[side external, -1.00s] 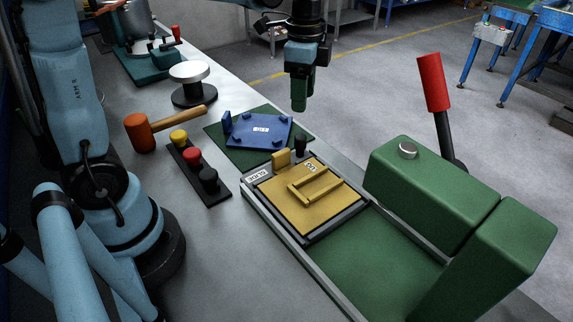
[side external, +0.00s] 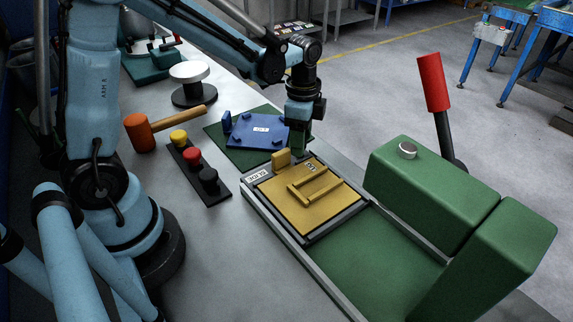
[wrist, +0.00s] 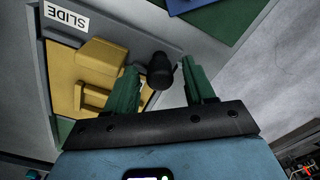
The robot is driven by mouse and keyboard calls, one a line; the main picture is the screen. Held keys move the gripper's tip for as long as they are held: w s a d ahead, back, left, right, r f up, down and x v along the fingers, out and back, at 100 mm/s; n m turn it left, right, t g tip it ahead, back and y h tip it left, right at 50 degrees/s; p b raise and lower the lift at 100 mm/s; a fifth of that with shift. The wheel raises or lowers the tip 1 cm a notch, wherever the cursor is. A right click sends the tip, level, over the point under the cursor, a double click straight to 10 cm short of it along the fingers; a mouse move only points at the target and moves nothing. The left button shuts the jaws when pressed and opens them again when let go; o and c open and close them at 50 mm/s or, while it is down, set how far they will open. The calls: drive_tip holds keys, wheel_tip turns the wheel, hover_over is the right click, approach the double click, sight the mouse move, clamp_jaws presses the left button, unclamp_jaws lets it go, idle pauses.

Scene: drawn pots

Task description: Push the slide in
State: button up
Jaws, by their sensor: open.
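My gripper (side external: 299,150) is low at the slide's back corner. Its green fingers are open, one on each side of the knob in the wrist view (wrist: 162,78). I cannot tell whether they touch it. The side view hides the knob behind my fingers.
A green press body (side external: 435,190) with a red-handled lever (side external: 432,83) stands over the rails' right end. The rail bed (side external: 370,255) between is clear. A blue plate (side external: 258,131) on a green mat, a mallet (side external: 139,133) and a button box (side external: 195,170) lie left.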

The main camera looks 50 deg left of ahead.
clamp_jaws()
idle(0.3)
drive_tip(key=shift+d, duration=0.1)
drive_tip(key=d, duration=1.7)
drive_tip(key=shift+c, duration=0.3)
unclamp_jaws()
drive_tip(key=shift+o, duration=0.3)
